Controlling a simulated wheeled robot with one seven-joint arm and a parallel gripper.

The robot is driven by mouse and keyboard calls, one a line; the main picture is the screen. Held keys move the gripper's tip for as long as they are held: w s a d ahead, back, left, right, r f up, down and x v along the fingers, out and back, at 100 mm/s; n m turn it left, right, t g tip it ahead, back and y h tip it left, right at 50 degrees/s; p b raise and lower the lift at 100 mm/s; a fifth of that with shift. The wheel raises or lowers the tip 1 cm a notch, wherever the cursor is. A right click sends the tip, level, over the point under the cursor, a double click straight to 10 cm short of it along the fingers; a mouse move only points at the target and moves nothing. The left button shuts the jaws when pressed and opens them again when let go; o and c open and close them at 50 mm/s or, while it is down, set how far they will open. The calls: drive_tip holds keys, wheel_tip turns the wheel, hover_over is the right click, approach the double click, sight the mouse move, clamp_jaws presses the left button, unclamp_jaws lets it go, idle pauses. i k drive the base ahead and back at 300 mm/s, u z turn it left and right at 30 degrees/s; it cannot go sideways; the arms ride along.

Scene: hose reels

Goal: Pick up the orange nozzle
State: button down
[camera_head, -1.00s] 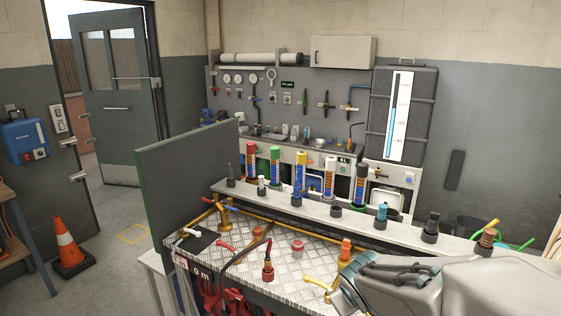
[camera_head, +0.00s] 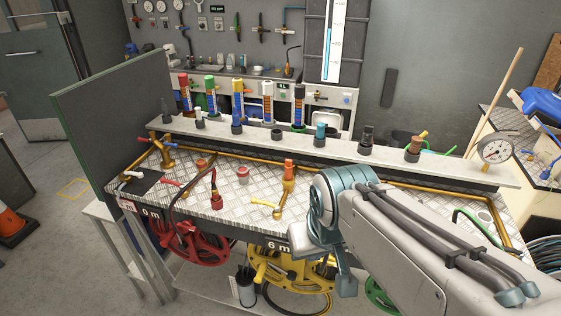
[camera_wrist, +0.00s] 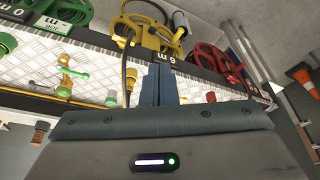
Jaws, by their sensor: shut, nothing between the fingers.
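The thing that looks most like the orange nozzle (camera_head: 289,165) is a small orange piece standing upright at a brass fitting on the metal bench. A brown-orange nozzle (camera_head: 415,147) also stands in a dark holder on the shelf. My gripper (camera_wrist: 160,80) is shut and empty, its two blue-grey fingers side by side over the front edge of the bench. It is apart from the orange piece. In the head view my arm mostly hides the gripper.
A raised shelf (camera_head: 340,155) behind holds several nozzles and an empty-looking ring (camera_head: 277,134). A yellow-handled valve (camera_head: 268,207), a red cap (camera_head: 243,173) and a red-topped hose end (camera_head: 215,200) are on the bench. Reels hang below.

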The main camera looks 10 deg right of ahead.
sight(289, 162)
drive_tip(key=k, duration=1.3)
drive_tip(key=z, duration=0.55)
drive_tip(key=i, duration=1.4)
drive_tip(key=u, duration=0.7)
